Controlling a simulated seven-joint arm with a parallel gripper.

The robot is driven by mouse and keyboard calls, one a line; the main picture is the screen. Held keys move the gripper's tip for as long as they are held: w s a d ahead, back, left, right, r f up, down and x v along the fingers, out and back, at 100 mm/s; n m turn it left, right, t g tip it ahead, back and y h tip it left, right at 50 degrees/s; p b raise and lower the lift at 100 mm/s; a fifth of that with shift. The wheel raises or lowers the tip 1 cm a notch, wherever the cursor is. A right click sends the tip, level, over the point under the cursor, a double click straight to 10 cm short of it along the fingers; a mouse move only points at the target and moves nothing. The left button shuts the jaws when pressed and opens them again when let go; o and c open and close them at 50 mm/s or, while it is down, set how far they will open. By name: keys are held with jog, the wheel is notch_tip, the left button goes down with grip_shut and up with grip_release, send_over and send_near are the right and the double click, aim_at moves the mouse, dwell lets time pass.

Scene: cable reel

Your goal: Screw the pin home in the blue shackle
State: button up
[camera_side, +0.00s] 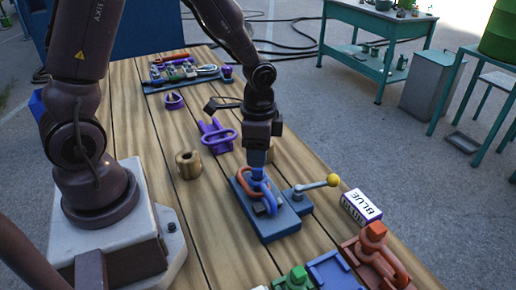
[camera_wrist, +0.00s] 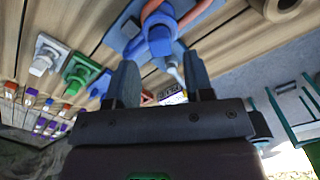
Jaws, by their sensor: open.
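The blue shackle (camera_side: 262,190) sits on a blue base plate (camera_side: 278,228), with an orange-red link (camera_side: 243,184) beside or through it. My gripper (camera_side: 257,166) is right above the shackle, pointing down. In the wrist view the blue shackle (camera_wrist: 160,38) lies just beyond the tips of my gripper (camera_wrist: 160,58). The two fingers stand apart with nothing seen between them. The fingers partly cover the shackle in the side view, and I cannot tell how far its pin is in.
A lever with a yellow knob (camera_side: 332,180) stands beside the plate. A box marked BLUE (camera_side: 361,206) is to its right. Red (camera_side: 375,258) and green (camera_side: 295,279) fixtures stand in front. A tool tray (camera_side: 155,88) is at the far end.

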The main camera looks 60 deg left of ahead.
jog(key=shift+f, duration=2.35)
